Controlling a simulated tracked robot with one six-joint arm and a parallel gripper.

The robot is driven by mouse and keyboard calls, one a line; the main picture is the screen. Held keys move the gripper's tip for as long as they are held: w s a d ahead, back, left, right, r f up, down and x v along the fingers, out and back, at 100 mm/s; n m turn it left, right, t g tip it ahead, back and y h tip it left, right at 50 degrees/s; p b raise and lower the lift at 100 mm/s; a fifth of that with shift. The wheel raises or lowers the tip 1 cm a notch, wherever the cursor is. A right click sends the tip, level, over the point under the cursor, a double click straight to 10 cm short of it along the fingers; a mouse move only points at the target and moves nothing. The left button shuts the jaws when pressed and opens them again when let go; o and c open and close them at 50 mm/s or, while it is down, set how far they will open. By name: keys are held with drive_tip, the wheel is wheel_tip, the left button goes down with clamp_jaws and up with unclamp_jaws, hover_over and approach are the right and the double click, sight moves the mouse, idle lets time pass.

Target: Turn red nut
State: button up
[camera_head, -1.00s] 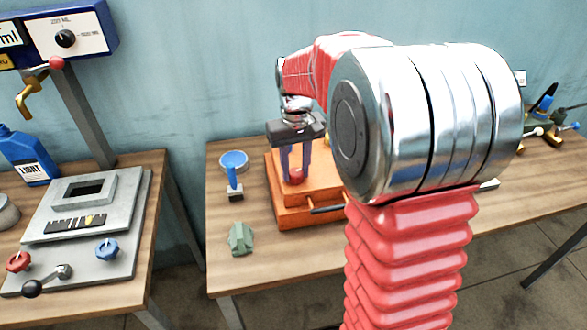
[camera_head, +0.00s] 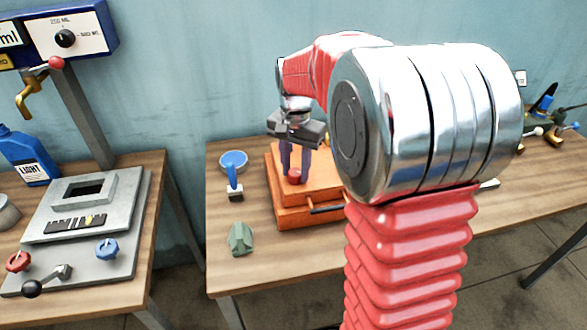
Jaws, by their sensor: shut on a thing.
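The red nut (camera_head: 295,176) sits on top of the orange box (camera_head: 282,206) on the right-hand wooden table. My gripper (camera_head: 296,170) points down over the box, with its fingers shut on the red nut from both sides. The fingers partly cover the nut. My arm hides the right part of the box. A dark handle shows on the front of the box.
The left table holds a grey panel (camera_head: 80,250) with red and blue knobs, and a blue bottle (camera_head: 28,158). A gap separates the tables.

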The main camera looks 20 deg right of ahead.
sight(295, 171)
drive_tip(key=shift+w+r+m, duration=0.1)
drive_tip(key=shift+m, duration=0.2)
drive_tip(key=o, duration=1)
drive_tip(key=shift+o, duration=0.2)
wheel_tip(295, 171, up, 14)
drive_tip(key=shift+f, duration=0.2)
idle(0.5)
